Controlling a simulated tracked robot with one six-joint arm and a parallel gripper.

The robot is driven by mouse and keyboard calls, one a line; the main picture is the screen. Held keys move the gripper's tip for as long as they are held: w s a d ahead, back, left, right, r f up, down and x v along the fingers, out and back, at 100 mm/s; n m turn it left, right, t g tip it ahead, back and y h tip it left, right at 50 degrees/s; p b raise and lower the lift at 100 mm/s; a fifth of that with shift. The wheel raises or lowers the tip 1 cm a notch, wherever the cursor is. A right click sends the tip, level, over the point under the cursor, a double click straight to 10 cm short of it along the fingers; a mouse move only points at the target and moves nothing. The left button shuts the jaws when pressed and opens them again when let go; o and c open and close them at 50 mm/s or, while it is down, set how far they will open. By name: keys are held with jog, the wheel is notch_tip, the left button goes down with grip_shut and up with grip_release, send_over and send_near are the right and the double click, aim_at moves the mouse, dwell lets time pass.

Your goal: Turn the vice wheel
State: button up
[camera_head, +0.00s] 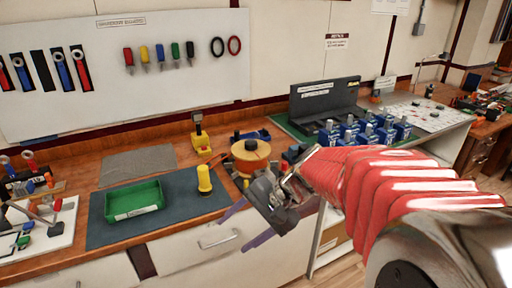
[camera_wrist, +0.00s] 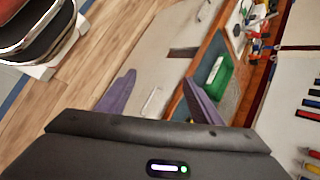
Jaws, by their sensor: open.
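My gripper (camera_head: 245,226) is open and empty, in front of the bench's front edge and below the drum in the picture. Its two purple fingers are spread wide. In the wrist view my gripper (camera_wrist: 160,98) points at the floor and the pale cabinet front, with no wheel between the fingers.
A green tray (camera_head: 134,215) and a yellow cylinder (camera_head: 204,179) sit on a dark mat (camera_head: 180,222) to the left. A yellow tool (camera_head: 201,142) stands behind. Several blue blocks (camera_head: 385,133) stand to the right beyond my arm. Tools hang on a white wallboard (camera_head: 80,110).

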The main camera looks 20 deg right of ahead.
jog(key=w+d+f+m+t+y, duration=0.15)
jog(key=w+d+m+t, duration=0.35)
jog(key=d, duration=0.5)
jog(key=w+d+f+m+t, duration=0.25)
jog(key=w+d+m, duration=0.45)
jog(key=d, duration=0.4)
jog(key=s+d+f+m+t+h, duration=0.1)
jog(key=d+f+m+t+h, duration=0.1)
jog(key=d, duration=0.5)
jog(key=s+d+f+m+t+h, duration=0.1)
jog(key=d+f+m+t+h, duration=0.1)
jog(key=d+m, duration=0.3)
jog(key=s+d+f+m+t+h, duration=0.1)
jog(key=d+f+m+t+h, duration=0.1)
jog(key=d, duration=0.9)
jog(key=shift+s+f+m+h, duration=0.2)
jog(key=shift+f+m+h, duration=0.25)
jog(key=shift+m+h, duration=0.35)
jog(key=shift+w+t, duration=0.1)
jog(key=shift+t, duration=0.15)
jog(key=w, duration=1.3)
jog(key=shift+w+a, duration=0.15)
jog(key=shift+w, duration=0.2)
